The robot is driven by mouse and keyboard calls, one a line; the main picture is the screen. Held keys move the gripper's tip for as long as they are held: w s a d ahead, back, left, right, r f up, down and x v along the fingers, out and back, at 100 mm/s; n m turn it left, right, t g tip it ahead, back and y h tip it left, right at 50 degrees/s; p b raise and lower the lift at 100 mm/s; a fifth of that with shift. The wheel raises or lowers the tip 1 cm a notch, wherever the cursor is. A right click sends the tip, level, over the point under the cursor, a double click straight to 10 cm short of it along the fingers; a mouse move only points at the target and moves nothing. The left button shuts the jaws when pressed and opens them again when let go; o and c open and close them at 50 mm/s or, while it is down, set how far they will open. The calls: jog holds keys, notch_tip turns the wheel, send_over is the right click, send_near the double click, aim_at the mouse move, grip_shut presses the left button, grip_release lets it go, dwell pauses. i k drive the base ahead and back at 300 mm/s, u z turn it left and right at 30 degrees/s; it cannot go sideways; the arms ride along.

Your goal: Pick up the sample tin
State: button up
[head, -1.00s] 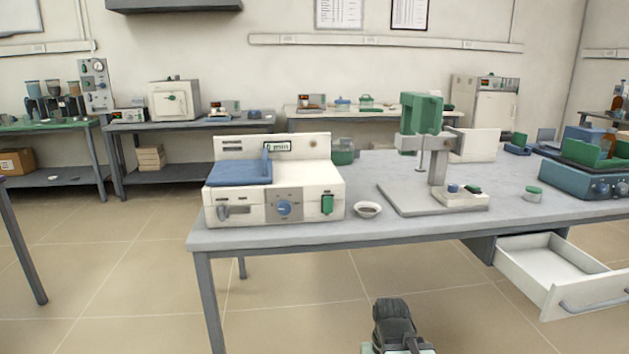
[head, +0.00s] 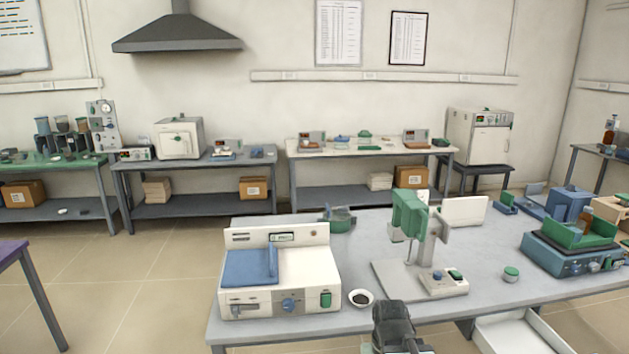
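A small round tin with a green lid (head: 511,273) stands upright on the grey table (head: 480,290), right of the press-like stand; it looks most like the sample tin. A small white dish (head: 361,298) with dark contents sits near the table's front edge. My gripper (head: 392,312) shows at the bottom centre, dark and seen from behind, in front of the table edge. It is left of the green-lidded tin and apart from it in the picture. Its fingertips are hidden, so I cannot tell whether it is open or shut.
A white device with a blue lid (head: 280,270) fills the table's left end. A stand with a green head (head: 410,215) is in the middle, a blue device with a green tray (head: 572,250) at right. An open drawer (head: 520,334) juts out below the front edge.

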aim_at(510, 274)
jog(key=z, duration=2.55)
jog(key=i, duration=2.35)
jog(key=u, duration=1.45)
